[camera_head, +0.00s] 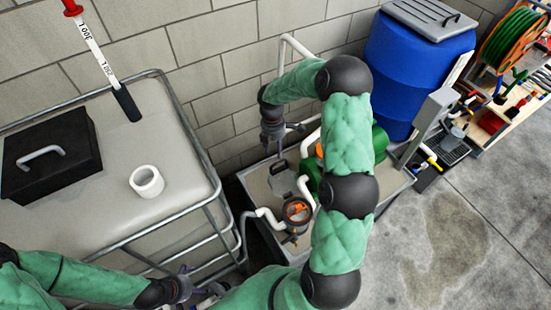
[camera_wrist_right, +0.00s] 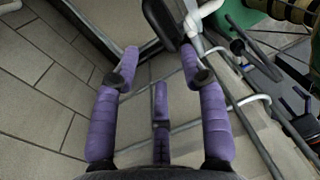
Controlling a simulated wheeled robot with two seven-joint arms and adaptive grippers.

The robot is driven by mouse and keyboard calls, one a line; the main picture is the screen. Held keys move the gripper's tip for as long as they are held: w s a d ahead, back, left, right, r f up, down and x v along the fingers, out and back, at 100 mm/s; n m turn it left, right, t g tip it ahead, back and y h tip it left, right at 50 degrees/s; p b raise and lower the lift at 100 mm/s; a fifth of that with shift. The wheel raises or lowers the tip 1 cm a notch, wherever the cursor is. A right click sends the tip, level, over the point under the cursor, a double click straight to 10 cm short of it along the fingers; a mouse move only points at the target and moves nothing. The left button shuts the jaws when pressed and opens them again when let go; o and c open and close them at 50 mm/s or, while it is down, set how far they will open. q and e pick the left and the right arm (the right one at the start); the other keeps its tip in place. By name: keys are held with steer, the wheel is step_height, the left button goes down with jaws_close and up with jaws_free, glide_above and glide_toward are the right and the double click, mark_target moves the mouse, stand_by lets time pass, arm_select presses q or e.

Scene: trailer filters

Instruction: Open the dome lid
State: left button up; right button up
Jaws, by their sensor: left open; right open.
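I cannot tell for sure which part is the dome lid. A round dark housing with an orange centre (camera_head: 298,210) sits in the grey tray among white pipes. A green rounded vessel (camera_head: 380,143) stands behind my right arm, which hides most of it. My right gripper (camera_head: 285,132) is open above the back of the tray, near the wall. In the right wrist view its purple fingers (camera_wrist_right: 162,72) are spread and empty, with a black paddle-like part (camera_wrist_right: 160,20) beyond them. My left gripper (camera_head: 192,278) is open, low beside the tank's cage, partly hidden by my right arm.
A caged white tank (camera_head: 115,190) fills the left, bearing a black box with a handle (camera_head: 50,155) and a white ring (camera_head: 146,181). A blue barrel (camera_head: 415,75) and hose reel (camera_head: 515,40) stand at the right.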

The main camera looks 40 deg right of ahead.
glide_above(276, 167)
step_height(276, 167, down, 6)
steer(key=shift+b, duration=0.4)
steer(key=shift+s, duration=0.1)
jaws_close()
